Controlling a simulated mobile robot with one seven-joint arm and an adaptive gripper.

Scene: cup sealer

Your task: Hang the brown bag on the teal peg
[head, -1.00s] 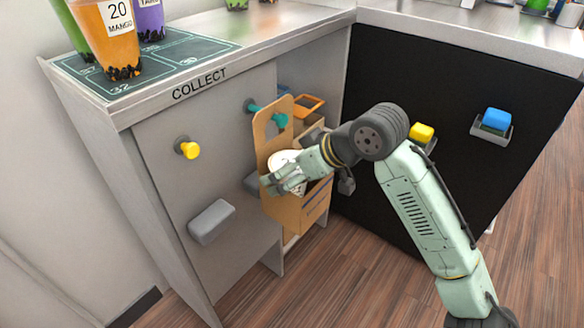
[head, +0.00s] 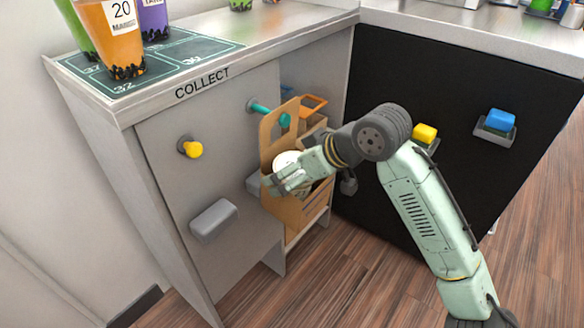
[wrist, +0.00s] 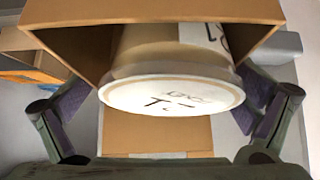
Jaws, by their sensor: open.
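The brown bag (head: 283,211) is a cardboard carrier with a tall holed handle, upright against the grey counter side. It holds a white-lidded cup, whose lid (wrist: 172,95) is large in the wrist view. The teal peg (head: 264,109) sticks out from the grey panel at handle height. Its tip shows through the handle hole, with the handle's edge crossing its shaft; how deep it sits is unclear. My gripper (head: 284,184) is at the bag's front, just below the handle. In the wrist view my open gripper (wrist: 160,108) has its fingers on either side of the bag and cup.
A yellow peg (head: 190,148) and a grey block (head: 213,219) are on the panel left of the bag. Another brown carrier (head: 313,133) with an orange part is just behind. Drinks, including an orange cup (head: 112,38), stand on the counter above.

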